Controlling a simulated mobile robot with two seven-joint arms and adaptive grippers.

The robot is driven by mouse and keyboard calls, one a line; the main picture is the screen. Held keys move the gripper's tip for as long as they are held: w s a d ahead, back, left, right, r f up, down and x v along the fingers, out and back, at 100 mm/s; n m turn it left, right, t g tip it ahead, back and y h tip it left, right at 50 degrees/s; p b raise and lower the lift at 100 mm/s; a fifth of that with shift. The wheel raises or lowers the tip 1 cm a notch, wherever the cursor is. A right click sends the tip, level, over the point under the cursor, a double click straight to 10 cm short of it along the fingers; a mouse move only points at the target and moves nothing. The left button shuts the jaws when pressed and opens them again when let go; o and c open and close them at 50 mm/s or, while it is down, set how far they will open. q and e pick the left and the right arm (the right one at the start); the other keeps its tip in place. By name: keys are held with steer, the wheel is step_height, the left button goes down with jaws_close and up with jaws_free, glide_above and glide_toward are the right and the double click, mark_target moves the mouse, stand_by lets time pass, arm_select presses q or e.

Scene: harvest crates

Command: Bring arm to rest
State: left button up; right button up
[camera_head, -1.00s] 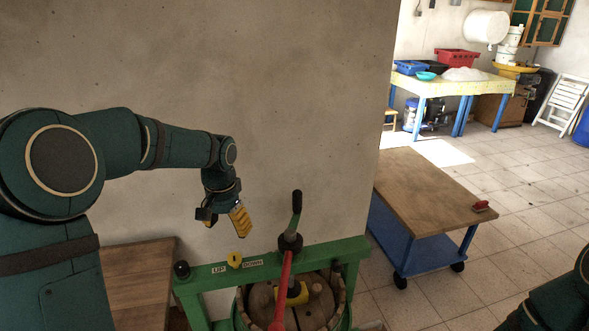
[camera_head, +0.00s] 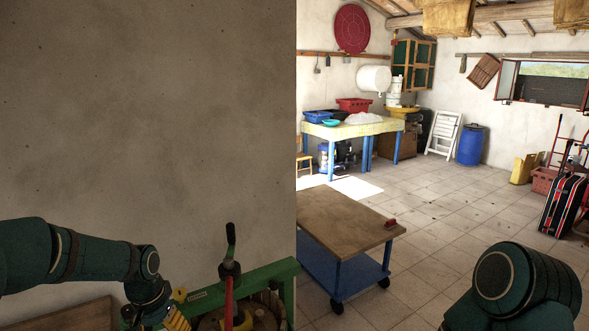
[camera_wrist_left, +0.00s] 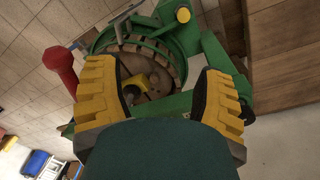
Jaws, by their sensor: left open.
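My left arm comes in from the left in the head view, low in the picture. Its gripper (camera_head: 176,322) is at the bottom edge, partly cut off, beside the green press frame (camera_head: 268,280). In the left wrist view the two yellow finger pads (camera_wrist_left: 158,100) stand wide apart with nothing between them. Beyond them are the press's round wooden basket (camera_wrist_left: 160,72) and green frame. Part of my right arm (camera_head: 525,283) shows at the lower right of the head view; its gripper is out of view.
A bare wall is behind the press. Tiled floor (camera_head: 440,215) is open beyond the cart.

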arm_select(q)
steer(key=s+d+f+h, duration=0.1)
steer(key=d+f, duration=0.4)
steer(key=f, duration=0.6)
steer(key=s+d+f+n+h, duration=0.1)
steer(key=s+d+f+n, duration=0.1)
steer(key=s+d+f, duration=0.55)
steer(key=s+d+f+n+h, duration=0.15)
steer(key=s+d+f, duration=0.25)
steer(key=s+f, duration=0.6)
steer(key=w+r+b, duration=0.1)
steer(key=w+d+r+t+b, duration=0.2)
steer(key=w, duration=0.1)
steer(key=shift+r+m+b, duration=0.2)
steer(key=shift+m+b, duration=0.15)
arm_select(e)
steer(key=f, duration=0.4)
steer(key=shift+w+a+f, duration=0.15)
steer(key=shift+w, duration=0.05)
arm_select(q)
steer(key=shift+s+y, duration=0.1)
steer(key=shift+y, duration=0.15)
